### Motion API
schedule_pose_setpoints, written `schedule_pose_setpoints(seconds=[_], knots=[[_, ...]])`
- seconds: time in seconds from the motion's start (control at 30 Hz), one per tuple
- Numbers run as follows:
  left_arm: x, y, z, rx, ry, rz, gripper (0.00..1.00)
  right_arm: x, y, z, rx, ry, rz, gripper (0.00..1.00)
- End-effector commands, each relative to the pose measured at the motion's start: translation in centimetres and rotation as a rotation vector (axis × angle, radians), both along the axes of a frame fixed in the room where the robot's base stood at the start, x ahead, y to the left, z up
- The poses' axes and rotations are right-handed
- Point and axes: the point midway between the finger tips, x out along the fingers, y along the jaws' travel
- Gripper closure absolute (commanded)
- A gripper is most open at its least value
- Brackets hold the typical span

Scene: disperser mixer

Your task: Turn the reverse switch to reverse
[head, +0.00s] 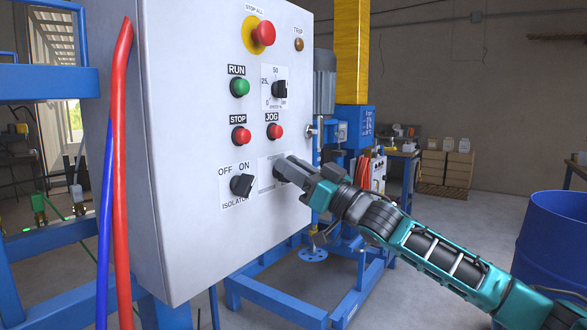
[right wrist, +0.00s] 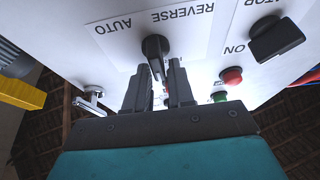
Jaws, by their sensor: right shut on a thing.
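The reverse switch (right wrist: 154,46) is a black knob on a white plate marked REVERSE and AUTO, seen upside down in the right wrist view. My right gripper (right wrist: 160,78) is at the switch, with one dark finger on each side of the knob's lever, shut on it. Which position the knob points to is hard to tell. My left gripper is not in view.
The isolator switch (head: 242,185) is just left of the gripper. The red JOG button (head: 274,131), red STOP button (head: 241,135) and speed dial (head: 280,89) are above. The red STOP ALL button (head: 264,33) is near the top. A blue drum (head: 553,240) stands at right.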

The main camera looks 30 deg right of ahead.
Motion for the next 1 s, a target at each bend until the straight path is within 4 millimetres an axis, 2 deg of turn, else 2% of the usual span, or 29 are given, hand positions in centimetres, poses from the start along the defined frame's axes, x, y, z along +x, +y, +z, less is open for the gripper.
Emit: schedule_pose_setpoints(seconds=[0.27, 0.47, 0.63, 1.0], knots=[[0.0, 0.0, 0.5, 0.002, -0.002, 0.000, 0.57, 0.0, 0.0, 0.1, -0.031, -0.012, 0.001, 1.00], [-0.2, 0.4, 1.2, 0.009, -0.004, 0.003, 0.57, 0.0, 0.1, 0.3, -0.123, -0.049, 0.000, 1.00], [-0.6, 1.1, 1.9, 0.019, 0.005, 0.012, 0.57, -0.1, 0.2, 0.4, -0.252, -0.101, 0.000, 1.00], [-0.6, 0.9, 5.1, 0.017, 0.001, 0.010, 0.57, -0.2, 0.6, 0.1, -0.576, -0.235, 0.000, 1.00]])
